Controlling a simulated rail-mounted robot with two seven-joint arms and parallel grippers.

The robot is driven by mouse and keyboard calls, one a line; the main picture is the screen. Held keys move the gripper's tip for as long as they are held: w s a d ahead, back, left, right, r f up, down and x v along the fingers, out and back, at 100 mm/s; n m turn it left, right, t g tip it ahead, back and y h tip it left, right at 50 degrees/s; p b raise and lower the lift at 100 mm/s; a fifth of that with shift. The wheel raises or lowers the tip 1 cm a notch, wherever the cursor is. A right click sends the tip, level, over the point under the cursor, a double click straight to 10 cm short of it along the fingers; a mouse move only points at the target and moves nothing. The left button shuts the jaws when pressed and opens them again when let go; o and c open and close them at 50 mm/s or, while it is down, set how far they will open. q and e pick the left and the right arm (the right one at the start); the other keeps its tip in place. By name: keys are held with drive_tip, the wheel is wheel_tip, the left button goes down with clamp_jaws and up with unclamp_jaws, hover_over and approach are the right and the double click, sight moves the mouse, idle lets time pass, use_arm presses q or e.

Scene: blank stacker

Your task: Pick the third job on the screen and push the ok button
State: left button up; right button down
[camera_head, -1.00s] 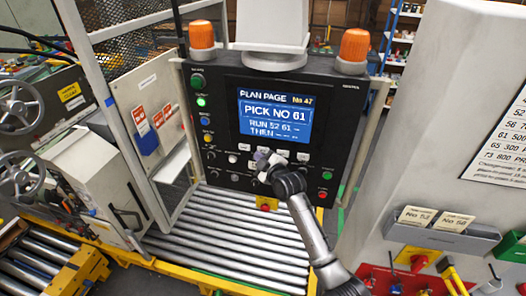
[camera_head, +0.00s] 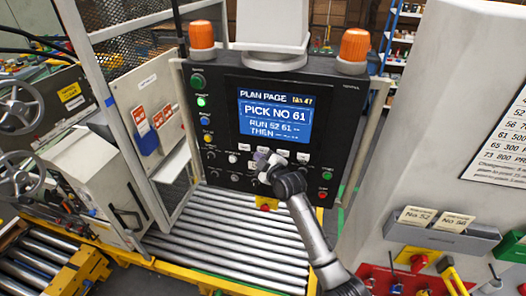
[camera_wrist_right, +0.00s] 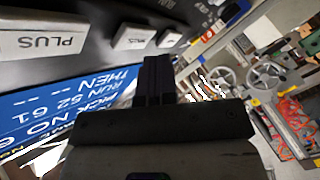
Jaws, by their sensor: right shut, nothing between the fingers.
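The screen (camera_head: 275,120) on the black control panel (camera_head: 222,82) reads "PLAN PAGE No 47", "PICK NO 61", "RUN 52 61", then "THEN" with dashes. A row of white keys, such as this left one (camera_head: 244,147), sits below it; their labels are too small to read there. My right gripper (camera_head: 264,161) is shut and empty, in front of the keys. In the right wrist view its fingers (camera_wrist_right: 157,80) point toward the panel near a PLUS key (camera_wrist_right: 40,42) and other white keys (camera_wrist_right: 133,38). I cannot tell whether they touch a key. An ok button is not identifiable. My left gripper is not in view.
A green button (camera_head: 327,176) and a red button (camera_head: 322,195) are at the panel's lower right. A roller conveyor (camera_head: 225,240) lies below. Cards (camera_head: 418,217) stand in a grey holder at right. Orange lamps (camera_head: 354,45) top the panel.

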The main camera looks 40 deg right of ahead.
idle(0.4)
drive_tip(key=shift+w+d, duration=0.1)
drive_tip(key=shift+w+d, duration=0.15)
drive_tip(key=shift+d, duration=0.1)
idle(0.3)
drive_tip(key=shift+w+d, duration=0.25)
drive_tip(key=shift+d, duration=0.05)
idle(0.5)
idle(0.3)
drive_tip(key=shift+s+a+p, duration=0.5)
drive_tip(key=shift+a+p, duration=0.05)
drive_tip(key=shift+a, duration=0.1)
